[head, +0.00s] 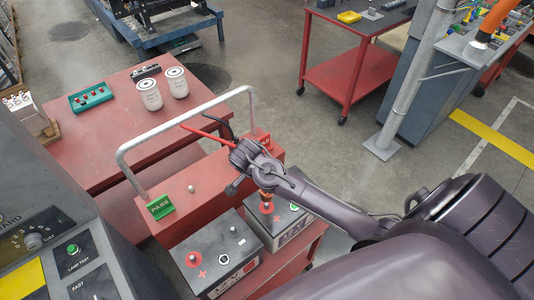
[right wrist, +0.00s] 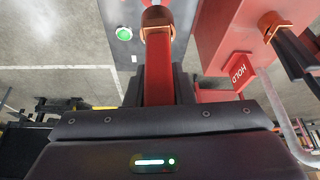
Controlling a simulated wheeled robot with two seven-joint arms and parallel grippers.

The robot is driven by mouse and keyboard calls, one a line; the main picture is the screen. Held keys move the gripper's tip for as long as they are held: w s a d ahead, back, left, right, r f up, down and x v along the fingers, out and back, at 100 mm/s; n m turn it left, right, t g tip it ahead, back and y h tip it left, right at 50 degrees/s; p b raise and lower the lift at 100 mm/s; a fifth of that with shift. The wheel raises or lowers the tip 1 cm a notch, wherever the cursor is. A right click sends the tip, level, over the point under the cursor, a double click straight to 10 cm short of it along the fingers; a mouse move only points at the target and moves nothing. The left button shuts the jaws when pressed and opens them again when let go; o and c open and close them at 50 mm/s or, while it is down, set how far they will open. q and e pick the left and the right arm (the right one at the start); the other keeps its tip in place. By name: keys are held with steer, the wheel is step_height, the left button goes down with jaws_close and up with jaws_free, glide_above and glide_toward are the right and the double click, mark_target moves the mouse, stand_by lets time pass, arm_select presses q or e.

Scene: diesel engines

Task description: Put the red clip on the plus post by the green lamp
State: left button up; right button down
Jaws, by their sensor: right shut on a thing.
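My right gripper (head: 266,184) is shut on the red clip (right wrist: 158,75). The clip's copper jaws (right wrist: 157,20) point away from the gripper. In the head view the jaws show just over the red-ringed post (head: 267,208) of the right-hand battery (head: 256,228); I cannot tell whether they touch or grip it. A green lamp (right wrist: 124,33) sits on that battery's top, beside the jaws in the right wrist view. My left gripper is not in view.
A left-hand battery (head: 213,250) has its own red plus post (head: 193,259). A red cart with a metal rail (head: 185,123) carries a green PASS sign (head: 160,207) and a red HOLD sign (right wrist: 238,72). A black clip (right wrist: 292,50) is near the HOLD sign.

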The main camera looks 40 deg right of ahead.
steer(key=shift+f, duration=1.8)
steer(key=shift+f+b, duration=0.6)
steer(key=shift+f, duration=0.95)
steer(key=c, duration=1.2)
jaws_free()
steer(key=shift+o, duration=0.2)
steer(key=b+v, duration=0.2)
steer(key=v, duration=0.5)
steer(key=shift+a+r, duration=0.2)
steer(key=shift+r, duration=0.15)
